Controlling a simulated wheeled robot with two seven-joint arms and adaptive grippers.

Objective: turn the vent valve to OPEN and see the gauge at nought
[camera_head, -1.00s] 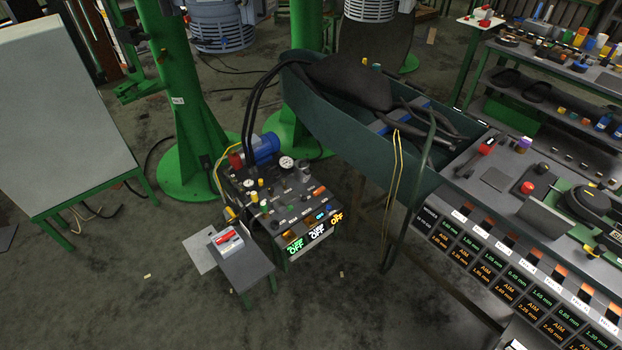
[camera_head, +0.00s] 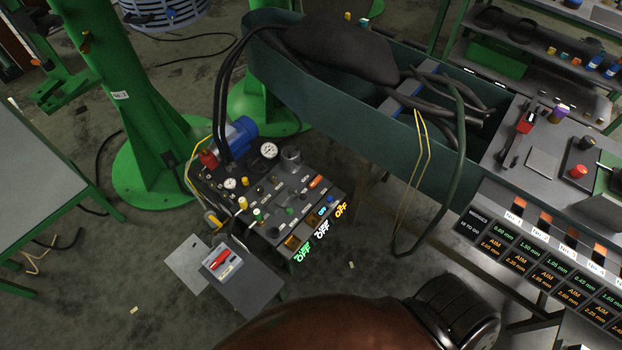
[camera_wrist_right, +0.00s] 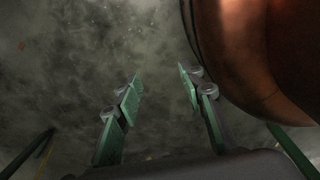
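The vent station is a dark panel (camera_head: 272,205) on a low stand in the head view, covered with small knobs, valves and labels. A larger white gauge (camera_head: 269,151) and a smaller gauge (camera_head: 230,183) stand at its back; their needles are too small to read. I cannot tell which knob is the vent valve or how it is set. My right gripper (camera_wrist_right: 158,88) shows in the right wrist view, its two green-padded fingers apart with nothing between them, above the floor. It is away from the panel. My left gripper is not in view.
A small side table (camera_head: 250,288) with a red-and-white box (camera_head: 222,262) adjoins the panel's front left. A long green trough (camera_head: 340,115) with black hoses stands behind right. A workbench with displays (camera_head: 545,255) is at right. A green column (camera_head: 120,110) stands at left.

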